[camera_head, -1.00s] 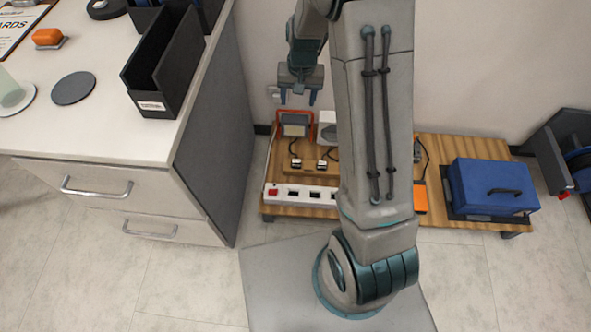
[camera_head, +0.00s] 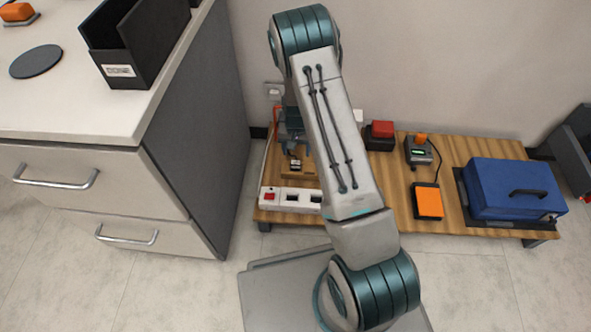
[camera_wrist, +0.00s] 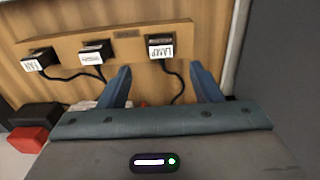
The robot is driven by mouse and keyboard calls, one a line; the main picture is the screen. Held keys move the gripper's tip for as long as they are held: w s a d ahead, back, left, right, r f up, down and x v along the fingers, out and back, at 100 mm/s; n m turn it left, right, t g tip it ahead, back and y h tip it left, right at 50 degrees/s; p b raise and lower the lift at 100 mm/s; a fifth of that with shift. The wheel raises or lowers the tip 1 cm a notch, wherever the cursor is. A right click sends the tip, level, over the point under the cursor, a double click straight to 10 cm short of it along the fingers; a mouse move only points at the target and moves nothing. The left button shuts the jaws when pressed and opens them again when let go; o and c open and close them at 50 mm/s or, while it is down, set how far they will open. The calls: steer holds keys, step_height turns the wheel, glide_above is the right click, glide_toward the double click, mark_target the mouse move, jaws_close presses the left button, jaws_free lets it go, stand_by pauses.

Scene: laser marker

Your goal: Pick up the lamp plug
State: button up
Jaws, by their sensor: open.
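The lamp plug (camera_wrist: 160,46) is a black plug with a white LAMP label, seated at the wooden rack (camera_wrist: 125,33) with its cord running down. In the wrist view my gripper (camera_wrist: 162,75) is open and empty, with its blue fingers either side of the plug's line and the plug just beyond the tips. The fingers do not touch it. In the head view the plug (camera_head: 295,164) shows below my gripper (camera_head: 297,148), which my arm partly hides.
A FAN plug (camera_wrist: 39,59) and another plug (camera_wrist: 96,53) sit on the same rack. A white power strip (camera_head: 270,197) lies in front. A red-topped box (camera_head: 381,130), an orange pad (camera_head: 428,202) and a blue case (camera_head: 512,190) stand right. A drawer cabinet (camera_head: 195,150) stands close at left.

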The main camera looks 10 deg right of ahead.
mark_target(296, 162)
steer(key=shift+s+a+f+b, duration=0.1)
steer(key=shift+f+b, duration=0.85)
steer(key=shift+f, duration=0.65)
steer(key=shift+s+f+b, duration=0.1)
steer(key=shift+f+b, duration=0.8)
steer(key=shift+f, duration=0.7)
steer(key=c, duration=1.1)
steer(key=shift+r, duration=0.15)
steer(key=shift+c, duration=0.2)
steer(key=shift+r+p, duration=0.45)
steer(key=shift+r, duration=0.05)
step_height(296, 162, up, 4)
steer(key=shift+f+p, duration=0.25)
steer(key=shift+p, duration=0.85)
steer(key=s+d+r+p, duration=0.4)
steer(key=s+d+r, duration=0.2)
steer(key=s+d, duration=0.2)
steer(key=shift+s+r, duration=0.2)
